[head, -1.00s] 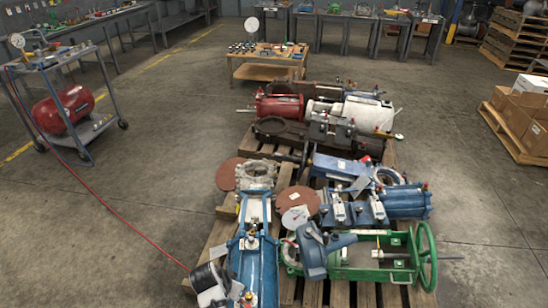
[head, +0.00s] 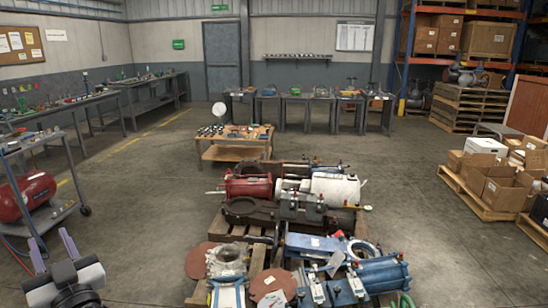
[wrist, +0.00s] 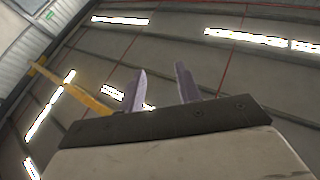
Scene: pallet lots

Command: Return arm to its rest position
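My gripper (head: 54,246) shows at the lower left of the head view, pointing upward, with its two purple-grey fingers apart. In the wrist view the same gripper (wrist: 160,88) has its fingers spread with nothing between them. Behind them are the ceiling, strip lights and a yellow beam (wrist: 72,87). The gripper is over the floor to the left of the loaded pallets and touches nothing that I can see. The rest of my arm is mostly out of view.
A pallet (head: 198,292) of blue actuators and valve parts lies ahead, with red and white units (head: 248,187) behind. A cart with a red tank (head: 25,197) stands at left. Cardboard boxes (head: 497,188) sit on a pallet at right. Concrete floor (head: 130,220) is clear between.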

